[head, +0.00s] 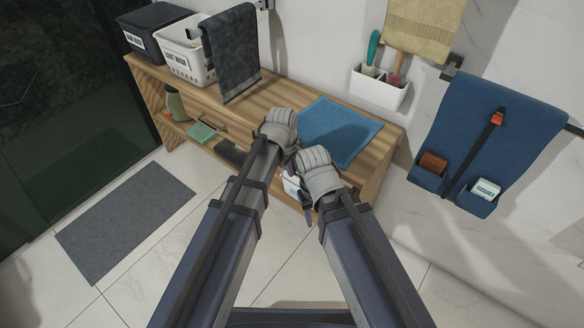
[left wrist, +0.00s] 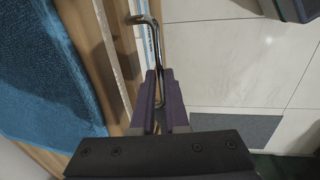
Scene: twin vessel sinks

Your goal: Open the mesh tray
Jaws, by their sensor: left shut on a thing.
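A shiny bent-wire handle (left wrist: 155,45) stands off a pale, narrow front, which I take for the mesh tray (left wrist: 140,38), in the left wrist view. The purple fingers of my left gripper (left wrist: 161,100) are shut on this handle. In the head view, my left gripper (head: 289,160) is at the front of the wooden bench, and its grip is mostly hidden by my arm. A small white patch (head: 291,186) shows between my arms under the bench top. My right gripper (head: 308,214) is just right of it, fingers pointing down and partly hidden. How far the tray is out cannot be told.
The wooden bench (head: 390,140) carries a blue towel (head: 342,132), a white basket (head: 180,55) and a dark basket (head: 150,25). A grey mat (head: 125,220) lies on the open tiled floor at left.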

